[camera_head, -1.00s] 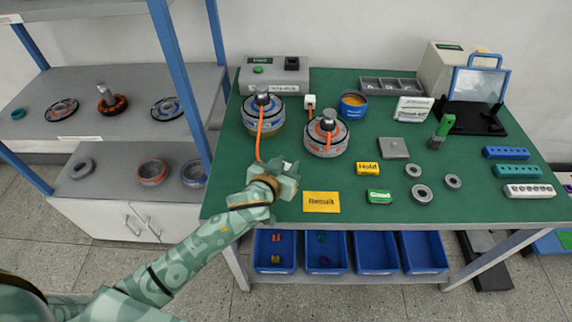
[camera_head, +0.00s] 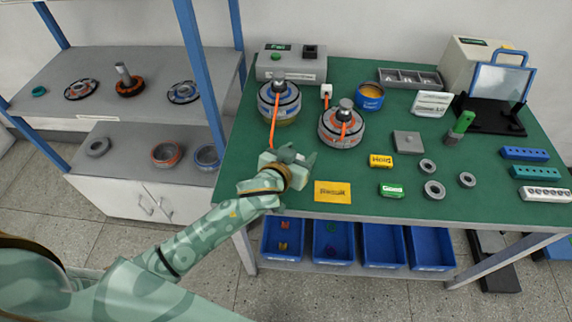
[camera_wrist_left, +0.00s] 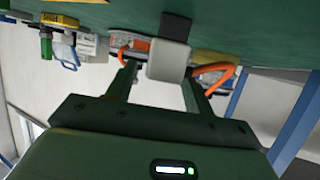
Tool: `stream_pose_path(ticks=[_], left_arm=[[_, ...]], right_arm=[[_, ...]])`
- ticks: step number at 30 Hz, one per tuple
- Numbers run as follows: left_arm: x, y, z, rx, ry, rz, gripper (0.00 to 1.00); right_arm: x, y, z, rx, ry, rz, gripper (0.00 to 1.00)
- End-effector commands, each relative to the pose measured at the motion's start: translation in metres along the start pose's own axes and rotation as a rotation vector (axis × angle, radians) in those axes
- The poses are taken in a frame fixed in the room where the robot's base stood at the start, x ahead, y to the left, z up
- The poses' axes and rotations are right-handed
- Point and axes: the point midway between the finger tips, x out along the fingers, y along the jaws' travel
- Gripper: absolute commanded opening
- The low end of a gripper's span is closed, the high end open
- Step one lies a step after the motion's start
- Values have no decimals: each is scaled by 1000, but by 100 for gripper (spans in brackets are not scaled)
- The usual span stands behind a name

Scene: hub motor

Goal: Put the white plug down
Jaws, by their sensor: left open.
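The white plug (camera_wrist_left: 168,60) shows in the wrist view as a pale block between the tips of my left gripper (camera_wrist_left: 157,85). The fingers stand apart, with a gap visible on the plug's left side. In the head view my left gripper (camera_head: 303,157) is low over the table's front left part, and it mostly hides the plug. An orange cord (camera_head: 272,130) runs from the left hub motor (camera_head: 279,104) to the gripper. Whether the plug touches the tabletop cannot be told. My right gripper is not in view.
The second hub motor (camera_head: 341,129) stands close behind the gripper, with its own white plug (camera_head: 326,90) behind it. A yellow Result card (camera_head: 332,192) lies just right of the gripper. A blue shelf post (camera_head: 200,75) rises left of the green table (camera_head: 370,205).

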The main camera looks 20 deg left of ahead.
Motion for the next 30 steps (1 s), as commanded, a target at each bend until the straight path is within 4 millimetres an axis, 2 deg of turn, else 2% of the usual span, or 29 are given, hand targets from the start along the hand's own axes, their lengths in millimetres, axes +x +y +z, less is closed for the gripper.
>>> stream_pose_path(ticks=[1,6,13,18,30], left_arm=[[-14,1,0,-3,-5,1,52],[-58,0,-1,-3,-4,0,52],[-100,1,0,-3,-4,0,52],[-111,0,1,-1,-4,-1,52],[-112,0,2,-2,-3,-1,52]], right_arm=[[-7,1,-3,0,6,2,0],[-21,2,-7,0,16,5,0],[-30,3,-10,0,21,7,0],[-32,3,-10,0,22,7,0],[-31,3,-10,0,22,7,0]])
